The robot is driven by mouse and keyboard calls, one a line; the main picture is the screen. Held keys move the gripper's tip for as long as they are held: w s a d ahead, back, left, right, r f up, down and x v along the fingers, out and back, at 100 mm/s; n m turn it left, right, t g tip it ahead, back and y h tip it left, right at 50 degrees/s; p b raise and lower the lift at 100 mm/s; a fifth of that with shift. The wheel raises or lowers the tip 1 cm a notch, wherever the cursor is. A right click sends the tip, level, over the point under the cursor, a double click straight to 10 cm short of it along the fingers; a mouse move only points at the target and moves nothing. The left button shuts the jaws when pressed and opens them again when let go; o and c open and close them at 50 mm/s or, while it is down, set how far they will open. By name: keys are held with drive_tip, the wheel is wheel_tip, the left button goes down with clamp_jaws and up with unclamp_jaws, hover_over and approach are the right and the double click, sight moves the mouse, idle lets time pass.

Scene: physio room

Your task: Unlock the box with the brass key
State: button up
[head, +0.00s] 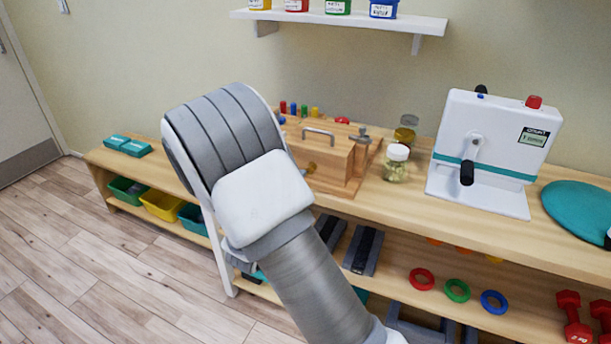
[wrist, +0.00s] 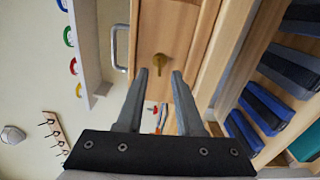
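The wooden box (head: 335,155) stands on the bench top, with a metal handle (head: 318,132) on its lid. The brass key (head: 311,167) shows at the front face of the box, partly beside my arm. In the wrist view the brass key (wrist: 160,62) sticks out of the wooden front (wrist: 172,25) of the box, apparently in its lock. My gripper (wrist: 159,73) is open, its two fingers apart on either side of the line to the key. The key is just beyond the fingertips, with nothing held. In the head view my arm hides the gripper.
A lidded jar (head: 396,163) and a white crank machine (head: 490,150) stand right of the box. Coloured pegs (head: 293,108) stand behind it. A wall shelf (head: 340,19) with tubs hangs above. Lower shelves hold bins, rings (head: 457,290) and dumbbells (head: 573,315).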

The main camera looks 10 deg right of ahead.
drive_tip(key=p+v, duration=0.1)
drive_tip(key=v, duration=1.2)
drive_tip(key=shift+s, duration=0.1)
